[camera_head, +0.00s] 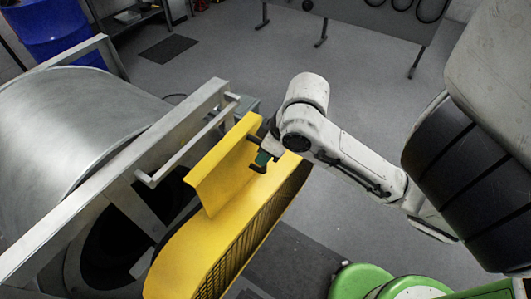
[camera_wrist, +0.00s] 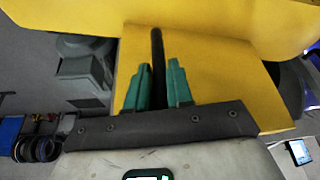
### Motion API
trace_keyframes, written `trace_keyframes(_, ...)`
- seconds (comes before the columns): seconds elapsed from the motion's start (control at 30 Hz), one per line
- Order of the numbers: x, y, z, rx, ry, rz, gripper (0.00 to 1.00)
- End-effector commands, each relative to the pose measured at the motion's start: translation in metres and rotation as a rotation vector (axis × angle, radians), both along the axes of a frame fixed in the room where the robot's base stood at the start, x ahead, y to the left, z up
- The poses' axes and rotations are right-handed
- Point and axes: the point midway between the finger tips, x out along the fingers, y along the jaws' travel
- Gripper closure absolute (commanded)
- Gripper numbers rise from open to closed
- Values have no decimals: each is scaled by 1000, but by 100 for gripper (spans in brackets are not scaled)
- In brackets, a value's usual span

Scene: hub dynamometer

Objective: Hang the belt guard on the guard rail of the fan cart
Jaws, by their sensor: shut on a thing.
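The yellow belt guard (camera_head: 225,235) has a mesh side and a flat plate with a bent upper edge. In the wrist view its yellow plate (camera_wrist: 215,75) fills the upper middle. My gripper (camera_head: 262,160) is shut on the guard's black handle (camera_wrist: 157,45), which stands between the green fingers (camera_wrist: 158,70). The guard is held tilted, just right of the fan cart (camera_head: 95,215). The guard rail (camera_head: 190,144) is a grey bar on brackets along the cart's frame. The plate's upper edge lies close beside the rail; whether they touch I cannot tell.
The cart's large metal drum (camera_head: 75,125) fills the left. A blue barrel (camera_head: 55,30) stands at the back left, and a dark mat (camera_head: 168,49) lies on the floor. A bench (camera_head: 370,20) stands at the back.

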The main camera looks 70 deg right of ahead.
Motion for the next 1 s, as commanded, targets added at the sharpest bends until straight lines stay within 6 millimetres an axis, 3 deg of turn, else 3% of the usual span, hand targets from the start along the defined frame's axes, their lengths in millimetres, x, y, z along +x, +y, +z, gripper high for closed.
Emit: trace_keyframes(1.0, 45, -13, -2, -4, -3, 2, 100)
